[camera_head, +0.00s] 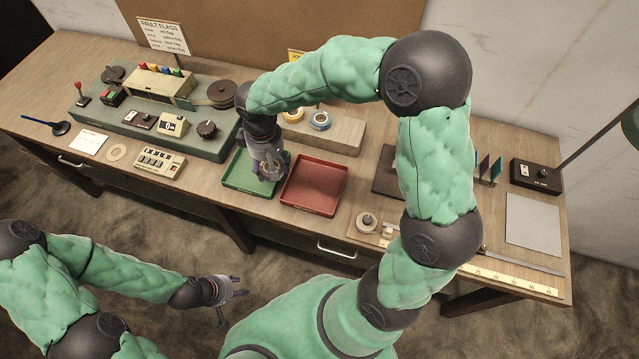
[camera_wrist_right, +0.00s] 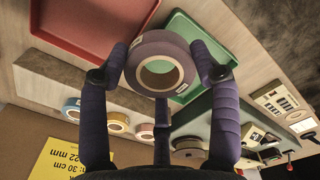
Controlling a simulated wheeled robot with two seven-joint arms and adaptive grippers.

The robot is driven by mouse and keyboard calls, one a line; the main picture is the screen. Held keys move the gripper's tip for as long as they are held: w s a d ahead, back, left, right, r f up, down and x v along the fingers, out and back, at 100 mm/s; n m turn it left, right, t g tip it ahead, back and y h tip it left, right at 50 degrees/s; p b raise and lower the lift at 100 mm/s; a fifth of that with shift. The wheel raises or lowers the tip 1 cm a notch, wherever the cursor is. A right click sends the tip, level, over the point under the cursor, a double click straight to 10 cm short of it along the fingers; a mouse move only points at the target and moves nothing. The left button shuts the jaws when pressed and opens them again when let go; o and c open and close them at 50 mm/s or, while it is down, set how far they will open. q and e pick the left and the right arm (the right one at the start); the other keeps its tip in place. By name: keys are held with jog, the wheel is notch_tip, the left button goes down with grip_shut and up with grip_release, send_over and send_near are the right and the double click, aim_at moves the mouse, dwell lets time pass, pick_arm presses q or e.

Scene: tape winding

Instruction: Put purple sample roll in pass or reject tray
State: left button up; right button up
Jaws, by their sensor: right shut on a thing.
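My right gripper (camera_head: 268,170) is shut on the purple sample roll, a ring with a pale core that shows clearly between its two fingers in the wrist view (camera_wrist_right: 160,45). In the head view the roll (camera_head: 272,166) is partly hidden by the gripper. It is held over the right part of the green tray (camera_head: 237,181), near the red tray. The red tray (camera_head: 315,187) lies just right of the green one and looks empty. The green tray also shows behind the roll in the wrist view (camera_wrist_right: 205,35). My left gripper (camera_head: 234,304) is open and empty, off the table's front edge.
A wooden block (camera_head: 340,135) with several tape rolls stands behind the trays. The green winding machine (camera_head: 165,128) is to the left. Another roll (camera_head: 367,220) sits on a board at the front right. My right arm covers part of the table's right side.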

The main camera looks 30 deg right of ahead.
jog(key=s+d+f+b, duration=0.1)
jog(key=s+d+f, duration=0.15)
jog(key=d, duration=0.25)
jog(key=b, duration=0.2)
send_over(315, 187)
notch_tip(315, 187, down, 6)
jog(key=shift+w+a, duration=0.1)
jog(key=shift+a, duration=0.05)
jog(key=shift+f+b, duration=0.85)
jog(key=shift+f, duration=0.85)
jog(key=shift+f, duration=0.2)
jog(key=o, duration=1)
jog(key=shift+r, duration=0.1)
jog(key=shift+o, duration=0.2)
jog(key=shift+r, duration=0.1)
